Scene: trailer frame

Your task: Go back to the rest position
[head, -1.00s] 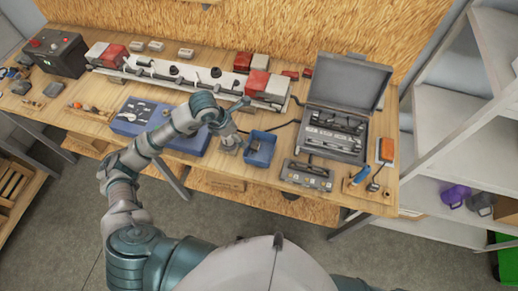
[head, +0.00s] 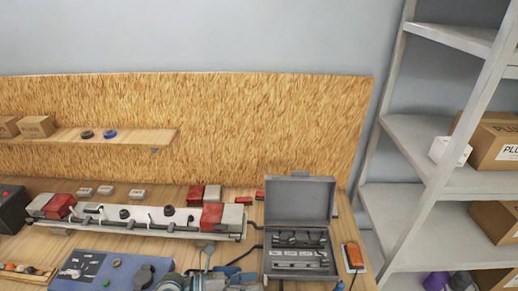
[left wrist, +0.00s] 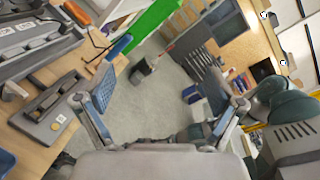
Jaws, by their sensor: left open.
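My left gripper (head: 207,262) shows only in part at the bottom of the head view, in front of the bench's near part. In the left wrist view my left gripper (left wrist: 160,101) is open, with its two fingers spread wide and nothing between them. Beyond the fingers are the grey floor and, to the left, the bench top. My right gripper is in neither view.
The wooden bench (head: 165,249) holds a long white fixture (head: 140,225), an open grey case (head: 300,200), a blue box (head: 100,270) and an orange-topped item (head: 353,255). Grey shelving (head: 410,180) stands right.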

